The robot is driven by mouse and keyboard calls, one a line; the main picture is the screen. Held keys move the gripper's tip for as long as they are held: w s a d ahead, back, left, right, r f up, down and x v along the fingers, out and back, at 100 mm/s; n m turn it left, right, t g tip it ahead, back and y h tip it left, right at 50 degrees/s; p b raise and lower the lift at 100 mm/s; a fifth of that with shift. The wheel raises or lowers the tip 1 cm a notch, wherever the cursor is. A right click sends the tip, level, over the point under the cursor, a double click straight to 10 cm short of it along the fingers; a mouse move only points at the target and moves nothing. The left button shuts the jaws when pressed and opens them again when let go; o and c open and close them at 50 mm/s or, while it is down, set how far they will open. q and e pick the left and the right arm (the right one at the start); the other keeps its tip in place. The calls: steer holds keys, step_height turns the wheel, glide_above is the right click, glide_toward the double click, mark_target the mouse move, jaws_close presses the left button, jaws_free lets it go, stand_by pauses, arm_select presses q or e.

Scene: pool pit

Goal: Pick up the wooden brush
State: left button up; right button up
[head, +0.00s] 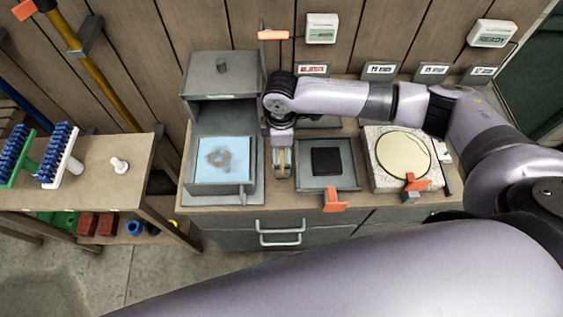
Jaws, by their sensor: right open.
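I cannot make out a wooden brush for certain. My right gripper (281,168) points down at the bench, between the box with the pale blue pad and the grey tray with a black block. It is open. A small tan patch shows at its fingers; I cannot tell whether this is part of the brush or of the gripper. Two brushes with blue bristles, one green (17,158) and one white (60,156), rest on the left side table; neither looks wooden. My left gripper is out of view.
The grey box (222,188) holds a blue pad (225,160) under a raised lid. The tray (345,183) with a black block (326,161) has an orange clip (335,200). A round cream disc (403,154) lies right. The side table (105,185) stands left.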

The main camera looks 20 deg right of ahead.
mark_target(282, 161)
steer(key=shift+s+f+p, duration=0.2)
steer(key=shift+f+p, duration=0.1)
steer(key=shift+f, duration=1.1)
steer(key=shift+s+f+p, duration=0.2)
steer(key=shift+f+p, duration=0.1)
steer(key=shift+f, duration=1.05)
steer(key=shift+c, duration=0.4)
steer(key=shift+r, duration=0.1)
steer(key=c, duration=1.2)
